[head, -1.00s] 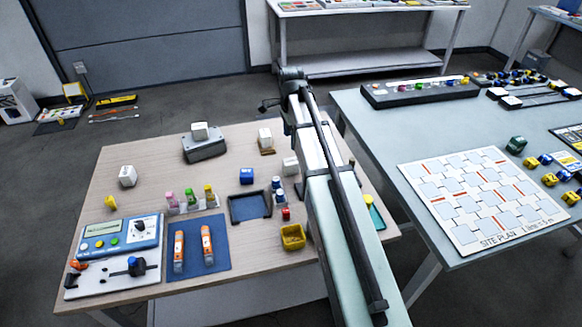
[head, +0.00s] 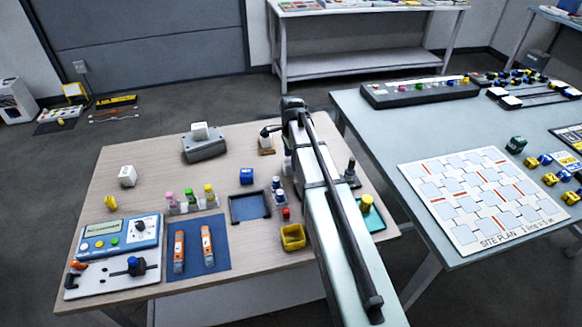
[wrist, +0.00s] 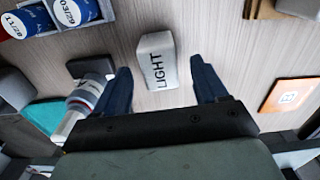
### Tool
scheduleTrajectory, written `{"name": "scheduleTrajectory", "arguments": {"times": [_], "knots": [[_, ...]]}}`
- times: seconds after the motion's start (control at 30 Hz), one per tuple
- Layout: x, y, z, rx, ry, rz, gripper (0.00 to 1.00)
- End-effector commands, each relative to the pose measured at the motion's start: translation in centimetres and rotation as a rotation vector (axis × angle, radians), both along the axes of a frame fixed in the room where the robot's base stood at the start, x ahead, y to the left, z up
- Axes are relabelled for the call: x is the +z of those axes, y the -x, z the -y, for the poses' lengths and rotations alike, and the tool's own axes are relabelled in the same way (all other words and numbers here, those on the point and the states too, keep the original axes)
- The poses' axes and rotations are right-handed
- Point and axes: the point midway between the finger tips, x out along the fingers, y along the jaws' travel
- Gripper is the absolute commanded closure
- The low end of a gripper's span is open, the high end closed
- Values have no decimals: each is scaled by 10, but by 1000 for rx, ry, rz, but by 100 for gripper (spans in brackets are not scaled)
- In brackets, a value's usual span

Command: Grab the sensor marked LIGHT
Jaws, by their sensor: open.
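The sensor marked LIGHT (wrist: 157,48) is a small white block in the wrist view, its black lettering facing up. It sits on the wood-grain table between the two dark blue fingers of my gripper (wrist: 161,66). The fingers are open, with a gap to the block on each side. I cannot tell their height above the table. In the head view my arm covers most of this area, and the fingertips cannot be made out.
Blue-capped vials (wrist: 72,10) stand beyond the left finger. A wooden stand (wrist: 262,8) is at upper right, an orange tile (wrist: 288,92) at right. A grey-white cylinder (wrist: 85,100) is close to the left finger.

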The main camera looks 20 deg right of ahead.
Motion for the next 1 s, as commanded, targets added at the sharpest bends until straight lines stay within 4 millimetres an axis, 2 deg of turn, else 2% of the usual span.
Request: {"name": "scheduleTrajectory", "arguments": {"times": [0.2,0.3,0.57,1.0], "knots": [[-28,0,1,0,0,-2,28],[-36,0,1,0,0,-1,28],[-37,0,1,0,0,1,28],[-37,0,1,0,0,0,70]]}}
